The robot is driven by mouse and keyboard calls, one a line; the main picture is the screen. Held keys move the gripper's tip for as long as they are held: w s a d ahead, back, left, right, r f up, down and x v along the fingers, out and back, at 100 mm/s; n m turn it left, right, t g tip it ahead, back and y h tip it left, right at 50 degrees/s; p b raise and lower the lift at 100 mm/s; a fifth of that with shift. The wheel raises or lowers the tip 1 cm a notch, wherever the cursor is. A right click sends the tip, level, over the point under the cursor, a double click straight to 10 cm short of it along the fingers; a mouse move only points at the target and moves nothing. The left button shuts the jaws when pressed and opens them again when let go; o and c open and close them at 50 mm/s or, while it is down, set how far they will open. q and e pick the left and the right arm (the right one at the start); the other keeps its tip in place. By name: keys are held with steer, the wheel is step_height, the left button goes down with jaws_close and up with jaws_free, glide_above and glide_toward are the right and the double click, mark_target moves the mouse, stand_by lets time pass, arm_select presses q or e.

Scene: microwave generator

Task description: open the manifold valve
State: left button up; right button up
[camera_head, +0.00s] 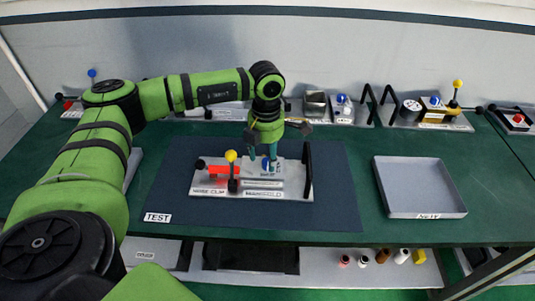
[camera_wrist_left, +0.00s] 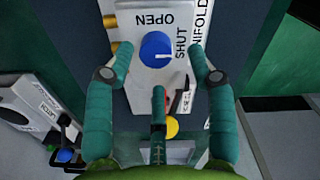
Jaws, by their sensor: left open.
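The manifold unit (camera_head: 275,186) sits on a dark mat in the middle of the bench. Its blue round valve knob (camera_wrist_left: 157,48) is on a white plate printed OPEN and SHUT. A white mark on the knob appears to point toward the SHUT side. My left gripper (camera_head: 268,157) points down over the knob, which is partly hidden in the head view. In the left wrist view the fingers (camera_wrist_left: 161,52) are open on either side of the knob, with a visible gap on each side. My right gripper is not in view.
A yellow-balled lever (camera_head: 232,157) and a red part (camera_head: 222,170) stand left of the knob. A black upright handle (camera_head: 309,170) stands close on its right. A grey tray (camera_head: 420,183) lies further right. Several devices line the back of the bench.

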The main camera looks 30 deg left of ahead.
arm_select(q)
steer(key=shift+w+d+f, duration=0.1)
steer(key=shift+w+f, duration=0.15)
steer(key=shift+f, duration=0.7)
steer(key=shift+w+f, duration=0.1)
steer(key=shift+f, duration=0.15)
steer(key=shift+r, duration=0.1)
steer(key=shift+c, duration=1.2)
jaws_close()
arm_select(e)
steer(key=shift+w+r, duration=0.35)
